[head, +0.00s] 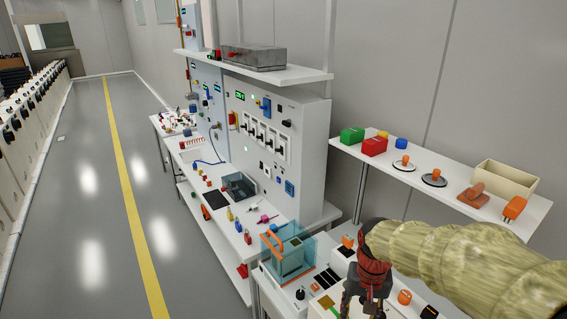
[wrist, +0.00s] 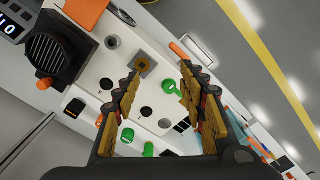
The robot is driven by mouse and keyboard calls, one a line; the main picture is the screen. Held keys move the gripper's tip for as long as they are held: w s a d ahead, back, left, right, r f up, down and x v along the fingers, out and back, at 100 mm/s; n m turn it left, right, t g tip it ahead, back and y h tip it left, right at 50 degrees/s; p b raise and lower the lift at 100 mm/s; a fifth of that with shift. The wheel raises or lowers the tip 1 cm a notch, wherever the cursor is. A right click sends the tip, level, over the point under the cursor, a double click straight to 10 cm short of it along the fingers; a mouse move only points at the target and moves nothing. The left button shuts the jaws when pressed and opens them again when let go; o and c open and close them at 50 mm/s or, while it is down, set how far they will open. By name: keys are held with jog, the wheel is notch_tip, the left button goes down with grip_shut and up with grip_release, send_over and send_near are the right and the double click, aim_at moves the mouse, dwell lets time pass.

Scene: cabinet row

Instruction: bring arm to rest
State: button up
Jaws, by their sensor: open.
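My arm, in a tan ribbed sleeve, comes in from the right of the head view. My gripper (head: 366,300) hangs at its end, pointing down over the white bench section at the bottom. In the wrist view my gripper (wrist: 160,100) has its two yellow-padded fingers spread apart with nothing between them. Below the fingers is a white panel (wrist: 150,90) with round dark holes, a grey square piece (wrist: 145,63) and green round parts (wrist: 127,135). The fingers appear to be above the panel; the exact gap cannot be told.
A clear blue box with an orange handle (head: 287,252) stands left of my gripper. A shelf (head: 455,197) with red, green and orange items is behind my arm. The cabinet (head: 275,150) rises behind the bench. The floor aisle (head: 85,200) at left is clear.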

jog(key=s+r+n+t+b, duration=0.1)
jog(key=s+r+t, duration=0.4)
jog(key=s+r, duration=0.7)
jog(key=shift+s+r+n+t, duration=0.3)
jog(key=shift+s+n, duration=0.4)
jog(key=shift+s, duration=0.75)
